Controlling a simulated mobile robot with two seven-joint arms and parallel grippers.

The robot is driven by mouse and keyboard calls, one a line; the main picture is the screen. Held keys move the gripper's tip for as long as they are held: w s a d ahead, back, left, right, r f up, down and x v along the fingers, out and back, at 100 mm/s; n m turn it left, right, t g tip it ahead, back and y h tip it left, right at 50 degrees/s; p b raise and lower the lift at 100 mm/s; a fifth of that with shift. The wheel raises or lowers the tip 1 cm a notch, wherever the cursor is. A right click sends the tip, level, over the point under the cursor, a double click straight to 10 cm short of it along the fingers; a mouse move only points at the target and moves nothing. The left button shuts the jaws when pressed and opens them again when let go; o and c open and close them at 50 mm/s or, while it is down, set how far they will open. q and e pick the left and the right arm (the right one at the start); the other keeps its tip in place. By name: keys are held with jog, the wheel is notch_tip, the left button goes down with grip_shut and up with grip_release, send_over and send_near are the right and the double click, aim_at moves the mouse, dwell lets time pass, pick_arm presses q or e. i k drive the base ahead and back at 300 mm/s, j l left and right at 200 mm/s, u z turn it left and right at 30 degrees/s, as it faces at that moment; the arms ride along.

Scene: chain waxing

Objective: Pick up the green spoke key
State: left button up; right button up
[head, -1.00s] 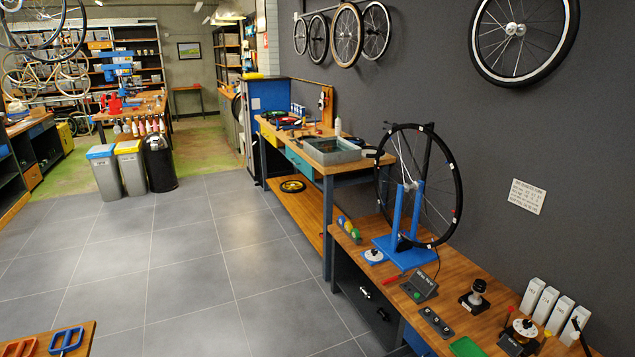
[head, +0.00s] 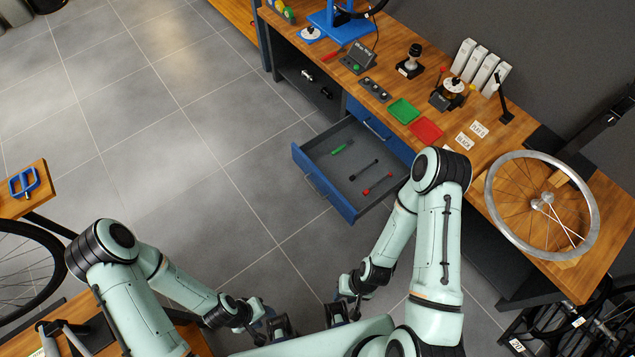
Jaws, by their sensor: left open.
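The green spoke key (head: 342,148) lies in the open blue drawer (head: 318,188), towards its far left part. A black tool (head: 363,170) and a red tool (head: 377,184) lie in the same drawer, apart from the key. My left gripper (head: 279,326) is low at the bottom centre, open and well short of the drawer. My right gripper (head: 342,311) is near it, to its right; its fingers are small and partly hidden, so I cannot tell its opening. Neither gripper touches the key.
The wooden bench (head: 483,135) runs along the right, with a green tray (head: 403,111), a red tray (head: 427,130) and a wheel (head: 541,206). My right arm stands close to the drawer's right end. Clear grey floor (head: 190,130) lies left of the drawer.

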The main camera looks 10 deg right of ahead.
aim_at(336, 151)
jog(key=i+l, duration=0.3)
jog(key=l, duration=0.15)
jog(key=i+l+z, duration=0.15)
jog(key=l, duration=0.35)
jog(key=i+l, duration=0.4)
jog(key=l+z, duration=0.05)
